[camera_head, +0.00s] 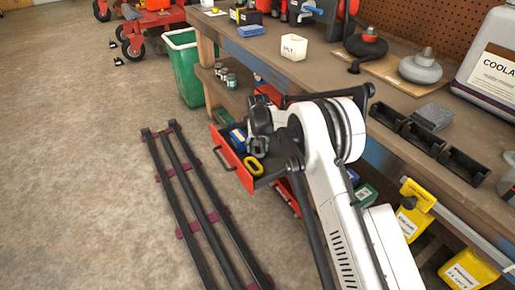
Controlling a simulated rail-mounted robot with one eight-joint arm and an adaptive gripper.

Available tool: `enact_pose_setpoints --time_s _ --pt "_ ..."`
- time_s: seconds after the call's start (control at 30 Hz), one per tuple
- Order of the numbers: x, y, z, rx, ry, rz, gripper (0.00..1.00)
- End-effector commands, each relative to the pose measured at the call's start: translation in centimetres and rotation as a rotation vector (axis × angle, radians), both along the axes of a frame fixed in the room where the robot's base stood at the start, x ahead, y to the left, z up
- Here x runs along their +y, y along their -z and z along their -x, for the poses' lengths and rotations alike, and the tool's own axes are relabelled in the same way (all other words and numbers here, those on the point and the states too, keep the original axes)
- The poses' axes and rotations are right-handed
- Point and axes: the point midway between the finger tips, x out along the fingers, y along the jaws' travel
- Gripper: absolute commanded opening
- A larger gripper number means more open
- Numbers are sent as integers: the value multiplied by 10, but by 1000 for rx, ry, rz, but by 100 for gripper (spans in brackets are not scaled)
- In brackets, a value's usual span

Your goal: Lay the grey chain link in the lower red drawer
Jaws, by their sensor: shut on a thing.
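A red drawer (233,155) is pulled out from under the workbench, its front and handle facing left. A blue item (238,139) and a yellow ring-shaped link (253,166) show in it. More red drawer parts (288,196) show lower down, mostly behind my arm, so I cannot tell how far the lower drawer is open. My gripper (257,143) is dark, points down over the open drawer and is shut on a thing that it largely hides. I take this to be the grey chain link, but its outline cannot be made out.
The workbench (268,60) runs along the right, with a white box (294,47), curling-stone-like weights (420,68) and black bins (423,138) on it. A green bin (186,72) stands behind the drawer. A dark rail frame (185,185) lies on the floor at left.

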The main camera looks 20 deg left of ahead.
Motion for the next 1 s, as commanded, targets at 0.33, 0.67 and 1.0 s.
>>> enact_pose_setpoints --time_s 0.33,0.67,1.0 --pt "0 3 0 0 0 0 58" --pt "0 -4 0 0 0 0 58" --pt "-3 -65 7 0 0 0 58"
